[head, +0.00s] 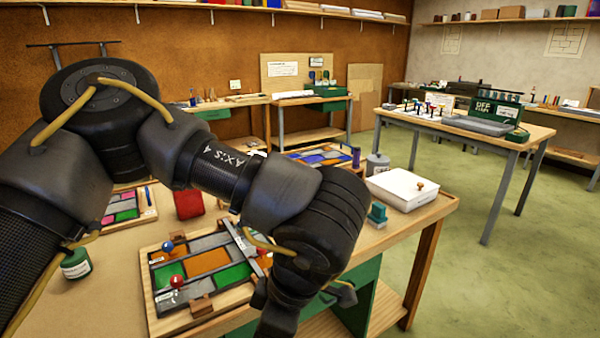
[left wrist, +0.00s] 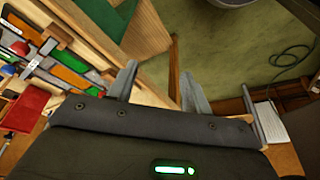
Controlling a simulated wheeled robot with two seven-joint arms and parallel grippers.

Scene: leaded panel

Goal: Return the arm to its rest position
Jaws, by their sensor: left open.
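My left arm comes in from the left in the head view and reaches across the workbench, its wrist hanging at the bench's front right edge. My left gripper (left wrist: 158,84) shows two grey fingers standing apart, with nothing between them, in the left wrist view. The fingers are beside the bench edge with the green floor beyond. The leaded panel (head: 207,262) lies on a wooden board, with grey, orange and green panes in dark strips. My arm hides part of its right side. It also shows in the left wrist view (left wrist: 70,77). My right gripper is not in view.
A red block (head: 188,204), a green jar (head: 76,264), a white box (head: 402,188) and a grey canister (head: 377,164) stand on the bench. A second panel (head: 322,156) lies behind my arm. Another table (head: 520,128) stands at the right, with open floor (head: 450,250) before it.

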